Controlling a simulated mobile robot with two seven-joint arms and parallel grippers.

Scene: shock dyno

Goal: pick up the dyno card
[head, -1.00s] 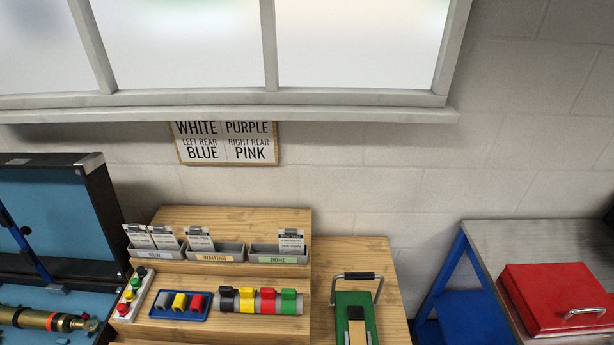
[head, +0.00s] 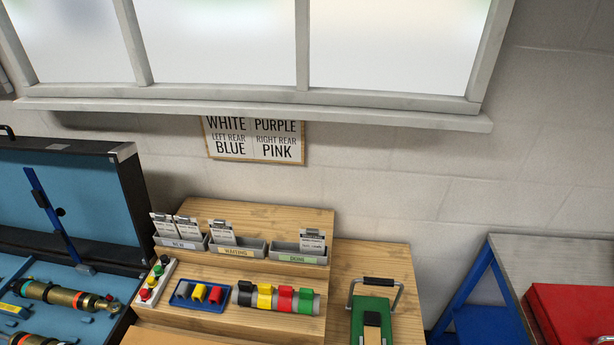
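Several white dyno cards stand upright in three grey trays on a stepped wooden stand. Two cards (head: 174,229) are in the left tray, labelled NEW (head: 181,245). One card (head: 222,233) is in the middle tray, labelled WAITING (head: 237,252). One card (head: 312,240) is in the right tray, labelled DONE (head: 298,259). The print on the cards is too small to read. Neither of my grippers shows in the head view.
Below the trays are a button box (head: 152,283), a blue tray of coloured clips (head: 199,295) and a rail with coloured clips (head: 278,299). An open blue-lined case (head: 75,205) with shocks stands left. A green device with a handle (head: 372,318) and a red box (head: 574,315) are right.

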